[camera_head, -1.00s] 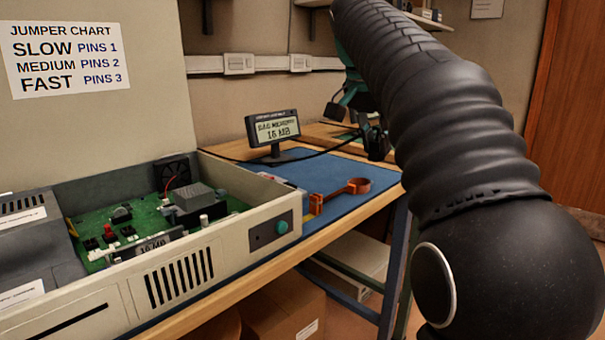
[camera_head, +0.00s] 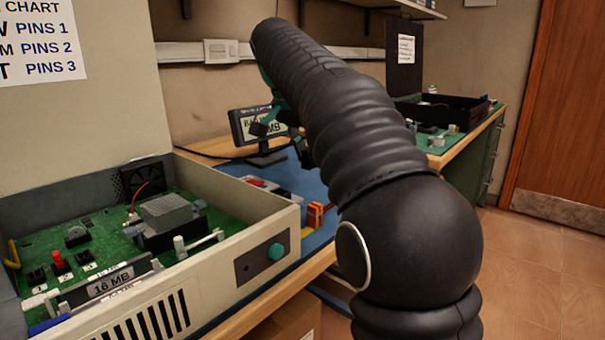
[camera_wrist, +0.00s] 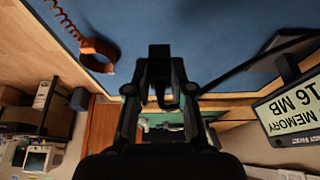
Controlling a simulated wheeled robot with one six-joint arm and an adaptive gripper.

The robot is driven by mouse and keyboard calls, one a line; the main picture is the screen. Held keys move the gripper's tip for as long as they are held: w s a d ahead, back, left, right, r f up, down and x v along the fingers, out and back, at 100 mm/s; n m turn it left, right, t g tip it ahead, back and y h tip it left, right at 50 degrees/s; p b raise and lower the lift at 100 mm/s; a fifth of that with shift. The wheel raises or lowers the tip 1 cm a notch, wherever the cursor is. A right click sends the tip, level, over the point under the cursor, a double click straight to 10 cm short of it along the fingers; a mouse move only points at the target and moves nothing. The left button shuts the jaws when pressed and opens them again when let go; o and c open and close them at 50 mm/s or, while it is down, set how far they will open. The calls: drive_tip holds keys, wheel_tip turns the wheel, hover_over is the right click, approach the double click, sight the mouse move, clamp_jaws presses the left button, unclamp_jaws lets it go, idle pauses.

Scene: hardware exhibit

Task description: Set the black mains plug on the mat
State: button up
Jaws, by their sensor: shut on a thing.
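My gripper (camera_wrist: 160,78) is shut on the black mains plug (camera_wrist: 160,53), which shows as a dark block between the fingertips in the wrist view. A dark cord hangs by the fingers. The blue mat (camera_wrist: 225,30) lies beyond the plug in that view; the gap between them is hard to judge. In the head view my gripper (camera_head: 283,142) is over the mat (camera_head: 304,182), close to the small display, and my arm hides much of the mat. The plug is hard to make out there.
The display (camera_head: 240,124) reading 16 MB stands at the mat's back. An orange strap (camera_wrist: 98,56) with a coiled cord lies on the mat. The open computer case (camera_head: 225,235) stands at the front left. A second bench holds a black open case (camera_head: 450,110).

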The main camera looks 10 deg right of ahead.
sight(303, 168)
drive_tip(key=shift+w+a+f, duration=0.3)
drive_tip(key=shift+a+f, duration=0.1)
drive_tip(key=shift+a, duration=0.05)
drive_tip(key=shift+f+b, duration=0.8)
drive_tip(key=shift+f, duration=1.15)
drive_tip(key=o, duration=0.8)
drive_tip(key=shift+f, duration=0.1)
drive_tip(key=shift+o, duration=0.2)
drive_tip(key=p+v, duration=0.4)
drive_tip(key=v, duration=0.8)
drive_tip(key=shift+r, duration=0.2)
drive_tip(key=shift+d, duration=0.15)
